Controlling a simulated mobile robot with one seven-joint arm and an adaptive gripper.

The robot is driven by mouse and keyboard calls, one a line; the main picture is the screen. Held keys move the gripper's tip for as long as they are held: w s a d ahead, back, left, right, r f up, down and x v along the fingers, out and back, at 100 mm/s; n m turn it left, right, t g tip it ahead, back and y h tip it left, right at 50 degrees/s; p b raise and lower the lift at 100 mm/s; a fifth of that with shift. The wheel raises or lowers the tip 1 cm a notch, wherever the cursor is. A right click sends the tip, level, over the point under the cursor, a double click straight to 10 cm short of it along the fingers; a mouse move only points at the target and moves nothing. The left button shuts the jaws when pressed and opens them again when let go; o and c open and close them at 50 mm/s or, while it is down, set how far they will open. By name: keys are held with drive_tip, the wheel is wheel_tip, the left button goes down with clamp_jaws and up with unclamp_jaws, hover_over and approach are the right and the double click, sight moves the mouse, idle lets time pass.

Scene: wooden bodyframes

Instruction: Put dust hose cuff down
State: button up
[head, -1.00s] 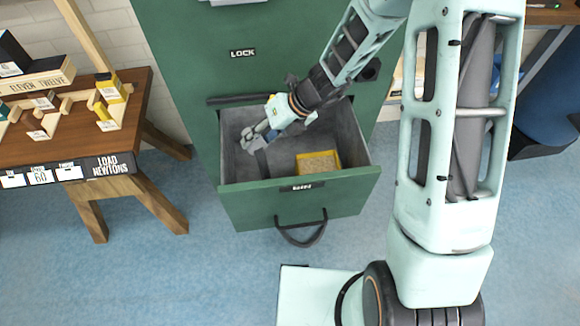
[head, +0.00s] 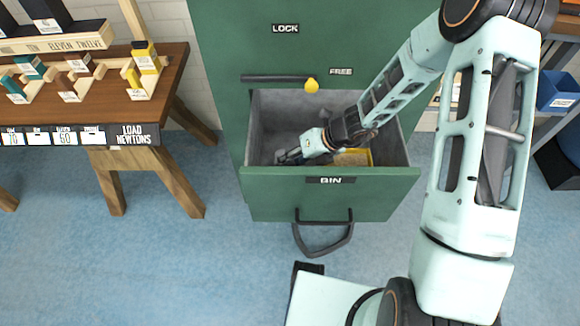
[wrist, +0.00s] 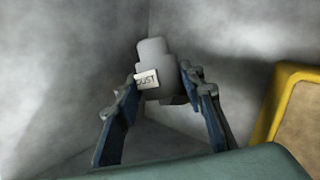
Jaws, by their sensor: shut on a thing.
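The dust hose cuff (wrist: 154,58) is a grey stepped cylinder with a white label reading "DUST" in the wrist view. My gripper (wrist: 158,92) is shut on it, one finger on each side. In the head view my gripper (head: 284,158) is inside the open drawer marked BIN (head: 395,178), toward its left side. The cuff is too dark and small to make out clearly there. I cannot tell whether the cuff touches the drawer floor.
A yellow-rimmed tray (wrist: 272,112) lies in the drawer to the right of my gripper; my wrist partly covers it in the head view. The green cabinet (head: 222,60) stands around the drawer. A wooden bench (head: 160,100) with labelled blocks is at the left.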

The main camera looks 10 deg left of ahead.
drive_tip(key=shift+f, duration=0.95)
drive_tip(key=shift+f, duration=0.1)
drive_tip(key=shift+f+b, duration=0.5)
drive_tip(key=shift+b, duration=0.1)
drive_tip(key=o, duration=1.3)
drive_tip(key=shift+r, duration=0.1)
drive_tip(key=shift+r+p, duration=0.25)
drive_tip(key=shift+p, duration=0.05)
drive_tip(key=p+v, duration=0.4)
drive_tip(key=v, duration=0.8)
drive_tip(key=shift+r+p, duration=0.25)
drive_tip(key=shift+p, duration=0.1)
